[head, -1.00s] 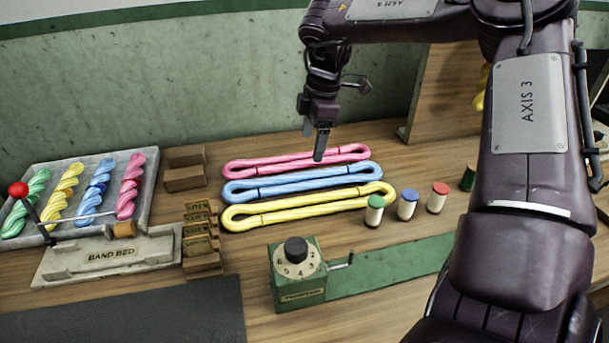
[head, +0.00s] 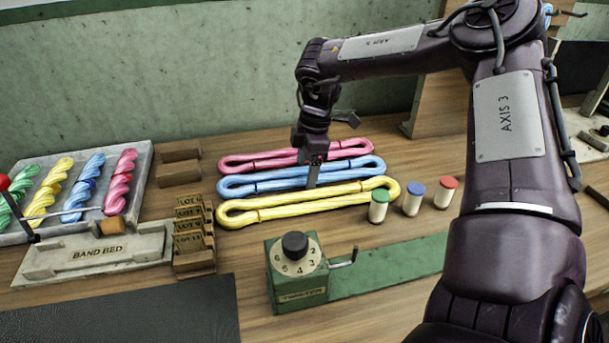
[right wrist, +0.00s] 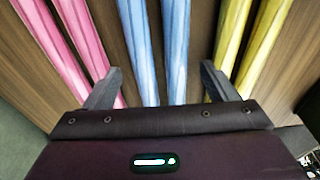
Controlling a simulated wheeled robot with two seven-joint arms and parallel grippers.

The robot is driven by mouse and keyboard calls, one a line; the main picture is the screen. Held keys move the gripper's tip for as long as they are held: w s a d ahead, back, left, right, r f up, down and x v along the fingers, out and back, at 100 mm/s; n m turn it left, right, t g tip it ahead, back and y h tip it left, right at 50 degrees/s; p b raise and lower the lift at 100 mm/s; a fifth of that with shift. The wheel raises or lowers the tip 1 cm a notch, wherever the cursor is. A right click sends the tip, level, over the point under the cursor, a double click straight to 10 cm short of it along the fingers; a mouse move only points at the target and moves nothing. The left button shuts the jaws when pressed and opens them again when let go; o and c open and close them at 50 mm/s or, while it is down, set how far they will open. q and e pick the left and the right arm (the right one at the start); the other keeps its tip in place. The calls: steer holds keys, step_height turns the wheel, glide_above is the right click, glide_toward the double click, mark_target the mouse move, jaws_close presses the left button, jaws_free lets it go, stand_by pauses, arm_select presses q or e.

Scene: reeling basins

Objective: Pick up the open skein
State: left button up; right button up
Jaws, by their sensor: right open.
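Three long open skeins lie side by side on the wooden table: pink (head: 345,148), blue (head: 268,186) and yellow (head: 275,213). My right gripper (head: 312,180) points down over the middle of the blue skein in the head view. In the right wrist view, its fingers (right wrist: 160,88) are apart and empty. The blue skein (right wrist: 152,45) runs between them, the pink skein (right wrist: 65,40) passes by the left finger and the yellow skein (right wrist: 245,40) by the right finger. Whether the fingertips touch any yarn cannot be told. My left gripper is not in view.
Three capped spools, green (head: 378,207), blue (head: 413,197) and red (head: 445,192), stand right of the yellow skein. A green dial box (head: 297,275) stands in front. Lot cards (head: 192,240) and a tray (head: 140,165) of twisted skeins are at left.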

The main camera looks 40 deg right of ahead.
steer(key=shift+f, duration=0.35)
steer(key=shift+c, duration=0.3)
steer(key=c, duration=1)
steer(key=shift+r, duration=0.1)
